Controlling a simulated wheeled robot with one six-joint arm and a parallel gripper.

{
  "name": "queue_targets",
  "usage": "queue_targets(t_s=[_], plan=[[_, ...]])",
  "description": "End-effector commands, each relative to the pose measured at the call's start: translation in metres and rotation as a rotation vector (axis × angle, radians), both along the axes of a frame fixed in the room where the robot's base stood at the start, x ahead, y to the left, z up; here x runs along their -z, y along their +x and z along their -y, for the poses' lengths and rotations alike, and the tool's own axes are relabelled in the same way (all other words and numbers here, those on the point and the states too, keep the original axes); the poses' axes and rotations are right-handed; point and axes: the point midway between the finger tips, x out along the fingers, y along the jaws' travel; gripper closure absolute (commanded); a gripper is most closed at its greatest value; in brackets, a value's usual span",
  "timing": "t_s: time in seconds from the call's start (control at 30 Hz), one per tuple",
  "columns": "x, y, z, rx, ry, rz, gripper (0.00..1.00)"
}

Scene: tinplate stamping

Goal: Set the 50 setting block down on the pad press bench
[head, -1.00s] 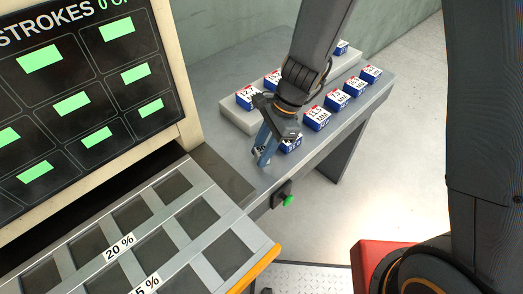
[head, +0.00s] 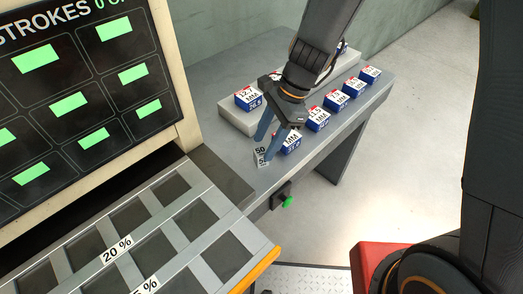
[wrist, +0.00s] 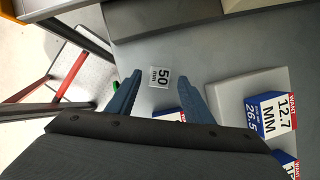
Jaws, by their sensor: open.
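The small grey 50 setting block (head: 261,157) stands on the grey pad press bench (head: 222,150), near its front left corner. In the wrist view its top face, marked 50 mm, shows the block (wrist: 159,77) between and just past my fingertips, with a gap on both sides. My gripper (head: 263,148) is open over the block, fingers pointing down towards it. In the wrist view both blue fingers of my gripper (wrist: 161,82) are spread and hold nothing. In the head view the fingers partly cover the block.
Several blue, white and red labelled boxes (head: 318,119) line the right of the bench. Another box, marked 12.7 MM (head: 248,98), sits on a pale raised plate (head: 238,118). A green button (head: 287,201) is on the bench's front. A slotted rack (head: 150,235) lies left.

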Motion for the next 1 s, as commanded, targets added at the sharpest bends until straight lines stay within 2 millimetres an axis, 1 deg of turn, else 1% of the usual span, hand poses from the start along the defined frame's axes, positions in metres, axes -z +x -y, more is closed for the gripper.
queue_targets(t_s=[0.03,0.2,0.4,0.53,0.67,0.73,0.77,0.87,0.9,0.97,1.0], plan=[[-0.01,0.003,0.004,0.001,0.001,0.006,0.53],[-0.039,0.009,0.015,0.001,0.001,0.005,0.53],[-0.063,0.013,0.023,0.001,0.001,0.002,0.53],[-0.07,0.013,0.026,0.001,0.0,0.0,0.53],[-0.072,0.013,0.027,0.0,-0.001,0.0,0.53],[-0.072,0.013,0.033,-0.021,-0.007,0.016,0.53],[-0.071,0.012,0.039,-0.041,-0.012,0.031,0.53],[-0.069,0.008,0.075,-0.176,-0.05,0.122,0.53],[-0.068,0.005,0.094,-0.258,-0.073,0.17,0.53],[-0.067,-0.001,0.124,-0.399,-0.113,0.244,0.53],[-0.066,-0.005,0.143,-0.493,-0.14,0.289,0.53]])
